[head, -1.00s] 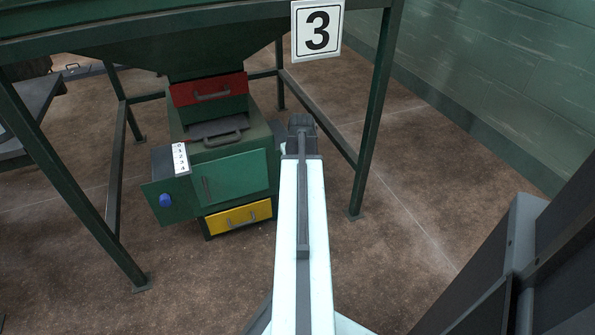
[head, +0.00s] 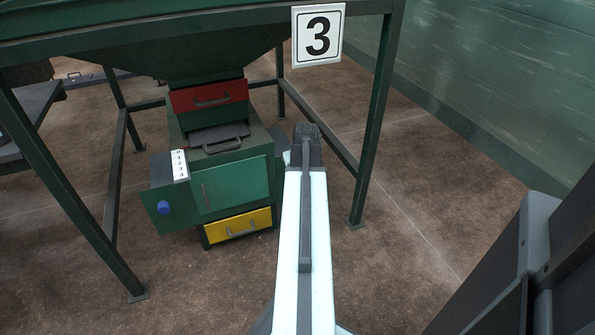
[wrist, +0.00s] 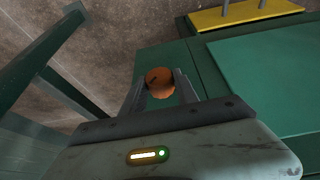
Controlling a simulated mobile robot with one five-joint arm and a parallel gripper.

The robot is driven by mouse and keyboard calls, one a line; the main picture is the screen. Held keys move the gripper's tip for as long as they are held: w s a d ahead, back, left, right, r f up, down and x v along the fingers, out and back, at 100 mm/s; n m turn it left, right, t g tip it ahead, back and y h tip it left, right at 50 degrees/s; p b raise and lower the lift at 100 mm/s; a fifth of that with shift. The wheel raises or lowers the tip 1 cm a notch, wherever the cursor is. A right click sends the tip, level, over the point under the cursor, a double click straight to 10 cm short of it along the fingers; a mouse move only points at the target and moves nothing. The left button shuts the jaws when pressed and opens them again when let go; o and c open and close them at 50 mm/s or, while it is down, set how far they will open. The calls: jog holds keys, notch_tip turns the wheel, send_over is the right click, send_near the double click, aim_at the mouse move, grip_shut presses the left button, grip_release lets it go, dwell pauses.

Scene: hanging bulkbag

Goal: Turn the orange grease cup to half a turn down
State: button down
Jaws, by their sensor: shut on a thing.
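The orange grease cup (wrist: 159,82) shows in the wrist view as a round orange cap with a dark mark on its face. It sits on the side of a green machine housing, between the two fingers of my gripper (wrist: 160,88). My gripper is shut on the cup. In the head view the cup is hidden behind my arm, and the end of my arm (head: 306,140) is at the right side of the green machine (head: 235,182).
The machine has a red drawer (head: 208,95), a yellow drawer (head: 238,225), a blue knob (head: 163,208) and a numbered scale (head: 180,165). A green frame leg (head: 370,130) stands to the right of my arm. A number 3 sign (head: 318,34) hangs above.

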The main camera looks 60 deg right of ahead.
jog(key=shift+s+d+f+m+t+y+b, duration=0.15)
jog(key=shift+d+t+y+b, duration=0.1)
jog(key=shift+t+y, duration=0.25)
jog(key=shift+s+d+f+m+t+y+b, duration=0.15)
jog(key=shift+d+t+y+b, duration=0.1)
jog(key=shift+t+y, duration=0.25)
jog(key=shift+s+f+m+t+y+b, duration=0.1)
jog(key=shift+m+t+y+b, duration=0.2)
jog(key=shift+t+y+b, duration=0.55)
jog(key=y+b, duration=0.1)
jog(key=t+y+b, duration=0.1)
jog(key=b, duration=0.1)
jog(key=shift+s+d+f+m+y+b, duration=0.1)
jog(key=shift+m+y+b, duration=0.15)
jog(key=shift+m+b, duration=0.05)
jog(key=shift+t+y+b, duration=0.4)
jog(key=shift+t+b, duration=0.15)
jog(key=shift+b, duration=0.15)
jog(key=shift+r, duration=0.2)
jog(key=c, duration=0.9)
grip_release()
